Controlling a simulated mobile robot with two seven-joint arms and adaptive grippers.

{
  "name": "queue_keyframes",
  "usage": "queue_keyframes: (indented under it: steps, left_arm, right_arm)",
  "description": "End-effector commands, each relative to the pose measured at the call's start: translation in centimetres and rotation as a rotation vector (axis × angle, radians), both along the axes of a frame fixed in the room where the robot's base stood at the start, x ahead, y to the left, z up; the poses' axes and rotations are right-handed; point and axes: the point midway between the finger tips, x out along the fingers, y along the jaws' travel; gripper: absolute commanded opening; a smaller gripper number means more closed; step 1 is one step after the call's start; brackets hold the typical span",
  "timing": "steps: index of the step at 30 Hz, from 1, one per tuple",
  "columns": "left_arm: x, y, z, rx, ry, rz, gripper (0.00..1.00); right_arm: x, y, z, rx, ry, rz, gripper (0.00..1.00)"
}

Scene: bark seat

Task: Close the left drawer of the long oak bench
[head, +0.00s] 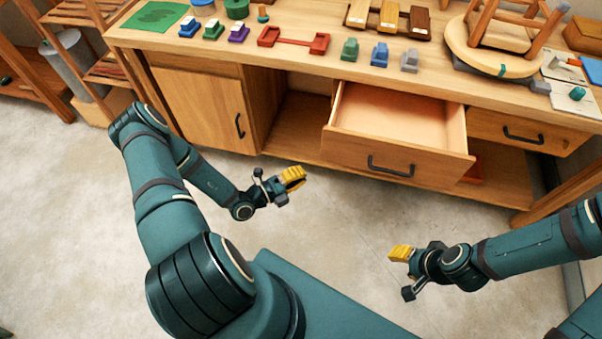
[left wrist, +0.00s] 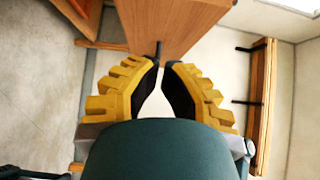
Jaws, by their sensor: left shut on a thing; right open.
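The long oak bench (head: 456,91) stands across the back. Its left drawer (head: 345,149), a wooden box with a black bar handle (head: 390,168), is pulled out and looks empty. My left gripper (head: 300,178) is left of this drawer's front, apart from the handle in the head view. Its yellow fingers nearly meet in the left wrist view (left wrist: 160,66); what is between them cannot be made out. Beyond the tips a wooden panel (left wrist: 175,22) with a dark bar shows. My right gripper (head: 398,270) is in front of the bench, low right, open and apart from everything.
A shut drawer (head: 490,122) is right of the open one, and a cabinet door (head: 205,105) is at left. Small coloured blocks, wooden pieces and an upturned stool (head: 500,40) lie on the bench top. The floor (head: 330,230) ahead is clear.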

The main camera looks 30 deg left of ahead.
Motion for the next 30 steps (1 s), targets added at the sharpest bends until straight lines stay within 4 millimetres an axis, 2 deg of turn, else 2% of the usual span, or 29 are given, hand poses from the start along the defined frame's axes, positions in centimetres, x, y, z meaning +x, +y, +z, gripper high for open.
queue_keyframes:
  steps: [11,15,21,30]
  left_arm:
    - [6.5,-3.8,-0.1,0.002,-0.001,-0.006,0.00]
    - [8.5,-3.1,-0.1,0.005,-0.003,-0.003,0.00]
    - [10.0,-2.6,-0.1,0.005,-0.001,-0.004,0.00]
    - [10.3,-2.5,0.0,0.004,0.000,-0.004,0.00]
  right_arm:
    - [0.0,0.0,-0.9,0.000,0.001,0.001,0.47]
    - [0.1,0.0,-1.3,0.000,-0.002,0.000,0.47]
    - [0.1,0.0,-1.6,-0.001,-0.003,0.001,0.47]
    - [0.2,0.0,-1.6,-0.001,-0.004,0.000,0.47]
